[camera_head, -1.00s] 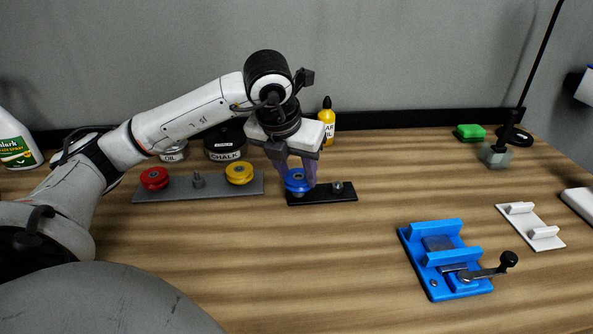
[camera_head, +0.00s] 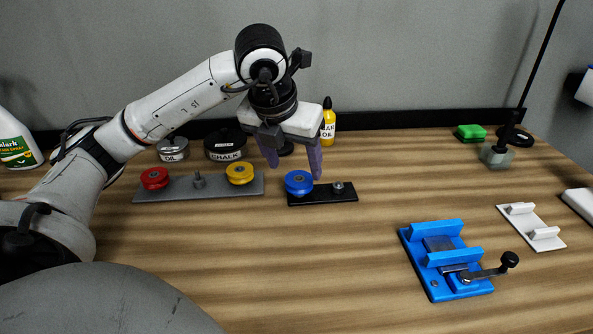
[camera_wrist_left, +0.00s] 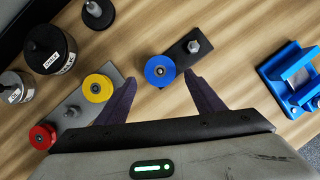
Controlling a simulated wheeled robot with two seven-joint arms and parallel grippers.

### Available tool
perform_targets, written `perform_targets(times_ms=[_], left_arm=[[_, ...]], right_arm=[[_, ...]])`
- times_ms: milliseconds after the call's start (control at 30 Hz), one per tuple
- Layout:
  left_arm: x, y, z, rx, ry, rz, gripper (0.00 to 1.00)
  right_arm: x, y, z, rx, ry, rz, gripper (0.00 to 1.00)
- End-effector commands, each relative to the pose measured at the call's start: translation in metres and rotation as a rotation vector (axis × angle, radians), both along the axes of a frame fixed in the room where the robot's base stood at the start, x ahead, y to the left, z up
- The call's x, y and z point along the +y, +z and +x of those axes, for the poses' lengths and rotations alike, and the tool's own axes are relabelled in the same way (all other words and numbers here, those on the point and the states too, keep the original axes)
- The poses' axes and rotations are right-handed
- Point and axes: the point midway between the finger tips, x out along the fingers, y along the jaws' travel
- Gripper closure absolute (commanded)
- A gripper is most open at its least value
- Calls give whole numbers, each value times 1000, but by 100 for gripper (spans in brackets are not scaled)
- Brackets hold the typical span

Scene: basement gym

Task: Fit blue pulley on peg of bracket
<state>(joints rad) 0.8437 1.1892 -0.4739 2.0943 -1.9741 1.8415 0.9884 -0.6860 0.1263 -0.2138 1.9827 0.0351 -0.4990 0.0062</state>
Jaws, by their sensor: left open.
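The blue pulley (camera_head: 298,182) sits at the left end of the small black bracket (camera_head: 322,198), around the spot where a peg tip shows in its hole. The bracket's right end carries a bare bolt-like post (camera_head: 338,187). My left gripper (camera_head: 295,170) is open and empty above and behind the pulley, its purple fingers apart. In the left wrist view the pulley (camera_wrist_left: 160,70) lies ahead of and between the open fingers (camera_wrist_left: 160,85), touching neither. My right gripper is not in view.
A grey plate (camera_head: 215,188) to the left holds a red pulley (camera_head: 154,178), a yellow pulley (camera_head: 239,173) and a bare middle post. Jars and a yellow bottle (camera_head: 328,122) stand behind. A blue vise (camera_head: 445,262) is at front right. The front middle table is clear.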

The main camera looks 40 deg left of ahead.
Motion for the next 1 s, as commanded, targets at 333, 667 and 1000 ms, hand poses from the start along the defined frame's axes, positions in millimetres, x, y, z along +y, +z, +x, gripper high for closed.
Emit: perform_targets(times_ms=[333, 667, 1000], left_arm=[[-8, 52, -20, -2, -2, -1, 38], [-9, 56, -23, 1, -1, 0, 38], [-9, 55, -22, 1, -1, 0, 38]], right_arm=[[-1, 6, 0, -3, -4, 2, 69], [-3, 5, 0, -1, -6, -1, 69], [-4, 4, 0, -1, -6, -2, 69]])
